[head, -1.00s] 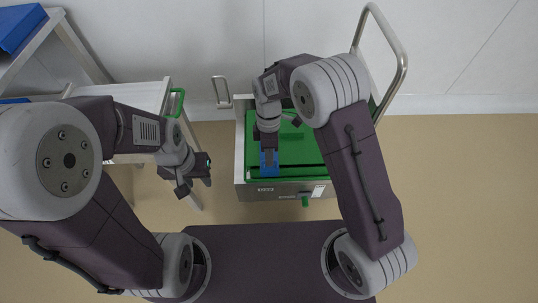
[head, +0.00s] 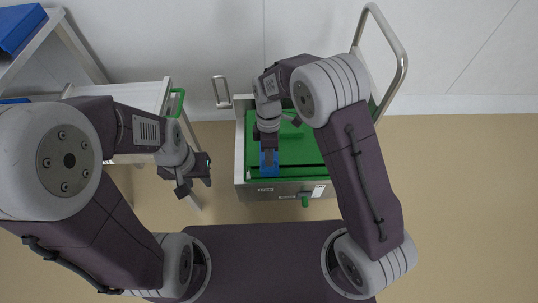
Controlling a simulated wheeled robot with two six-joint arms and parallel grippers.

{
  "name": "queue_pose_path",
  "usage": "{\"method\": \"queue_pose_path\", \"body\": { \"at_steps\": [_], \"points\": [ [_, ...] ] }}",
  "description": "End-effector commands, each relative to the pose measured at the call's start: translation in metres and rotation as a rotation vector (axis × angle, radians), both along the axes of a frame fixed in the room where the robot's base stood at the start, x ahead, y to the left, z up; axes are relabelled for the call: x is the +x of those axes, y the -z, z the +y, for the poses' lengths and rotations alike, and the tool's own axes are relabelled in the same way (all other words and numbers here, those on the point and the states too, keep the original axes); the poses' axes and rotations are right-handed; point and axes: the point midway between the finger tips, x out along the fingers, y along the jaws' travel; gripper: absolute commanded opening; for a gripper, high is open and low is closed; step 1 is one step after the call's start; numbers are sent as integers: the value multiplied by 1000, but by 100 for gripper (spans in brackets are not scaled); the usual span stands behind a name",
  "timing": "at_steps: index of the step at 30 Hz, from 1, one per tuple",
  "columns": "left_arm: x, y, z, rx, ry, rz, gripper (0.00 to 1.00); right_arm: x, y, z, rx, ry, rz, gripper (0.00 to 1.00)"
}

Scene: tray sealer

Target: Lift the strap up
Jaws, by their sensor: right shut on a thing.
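The strap (head: 269,171) shows as a small blue piece at the front left of the green surface of the tray sealer (head: 300,150). My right gripper (head: 268,157) points down from above and is shut on the blue strap; its fingertips partly cover it. I cannot tell whether the strap is raised off the green surface. My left gripper (head: 196,184) hangs in the air left of the sealer, apart from it and holding nothing that I can see. Its fingers look apart.
A green handle (head: 305,201) sticks out at the sealer's front. A tall metal handle (head: 400,60) rises at its back right. A white table (head: 140,93) with a green loop (head: 177,101) stands left. A blue bin (head: 18,30) is at upper left. The floor at right is clear.

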Motion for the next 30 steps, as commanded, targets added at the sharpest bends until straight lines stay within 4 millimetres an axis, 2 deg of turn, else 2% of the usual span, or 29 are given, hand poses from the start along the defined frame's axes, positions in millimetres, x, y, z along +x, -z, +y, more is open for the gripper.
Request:
{"method": "queue_pose_path", "body": {
  "at_steps": [7,11,17,24,30],
  "points": [
    [0,-3,0,0,0,0,36,0,-3,0,-1,0,2,0],
    [0,-19,0,0,0,0,36,1,-17,0,-1,0,2,0],
    [0,-71,0,0,0,0,36,11,-59,0,0,0,-1,0],
    [0,-138,0,0,0,0,36,36,-114,0,1,0,-10,0],
    [0,-177,0,0,0,0,36,59,-146,-1,0,1,-11,0]
  ]
}}
